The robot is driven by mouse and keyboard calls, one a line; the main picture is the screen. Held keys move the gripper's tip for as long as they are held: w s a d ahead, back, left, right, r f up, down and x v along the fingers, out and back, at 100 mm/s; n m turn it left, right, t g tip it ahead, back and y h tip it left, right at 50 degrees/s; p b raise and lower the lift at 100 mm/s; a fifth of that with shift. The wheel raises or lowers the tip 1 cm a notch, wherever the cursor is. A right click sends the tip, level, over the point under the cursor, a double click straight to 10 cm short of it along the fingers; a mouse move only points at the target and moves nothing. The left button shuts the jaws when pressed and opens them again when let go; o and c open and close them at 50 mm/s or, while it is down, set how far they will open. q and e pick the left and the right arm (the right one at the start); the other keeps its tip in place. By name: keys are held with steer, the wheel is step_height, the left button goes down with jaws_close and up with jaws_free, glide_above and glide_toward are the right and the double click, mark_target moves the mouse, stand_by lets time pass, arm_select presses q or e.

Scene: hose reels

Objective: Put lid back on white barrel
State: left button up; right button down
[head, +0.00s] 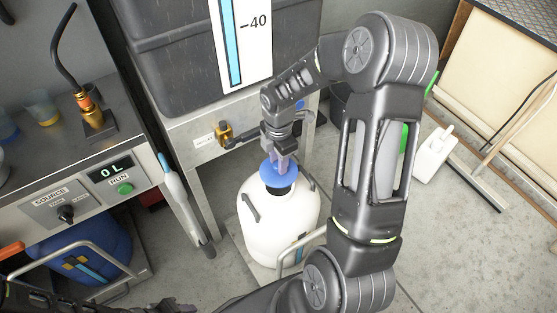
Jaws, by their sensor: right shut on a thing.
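The white barrel (268,232) stands on a low platform at the middle of the head view, with its dark round opening partly showing on top. The blue lid (278,176) is above the opening and covers its far part in the picture. My right gripper (280,160) points down and is shut on the blue lid. I cannot tell whether the lid touches the barrel's rim.
A bench with a control panel (92,190) is at the left, with a blue barrel (80,255) below it. A large grey tank (170,60) stands behind the white barrel. A white jug (436,155) and a squeegee (478,186) are on the floor at right.

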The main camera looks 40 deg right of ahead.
step_height(320, 180, down, 4)
steer(key=b, duration=0.3)
steer(key=shift+r, duration=0.15)
steer(key=shift+f+b, duration=0.55)
steer(key=shift+f, duration=0.45)
steer(key=shift+r+p, duration=0.1)
steer(key=shift+p, duration=0.2)
steer(key=shift+f, duration=0.2)
stand_by(1.6)
stand_by(0.3)
steer(key=c, duration=0.5)
jaws_free()
steer(key=shift+r, duration=0.1)
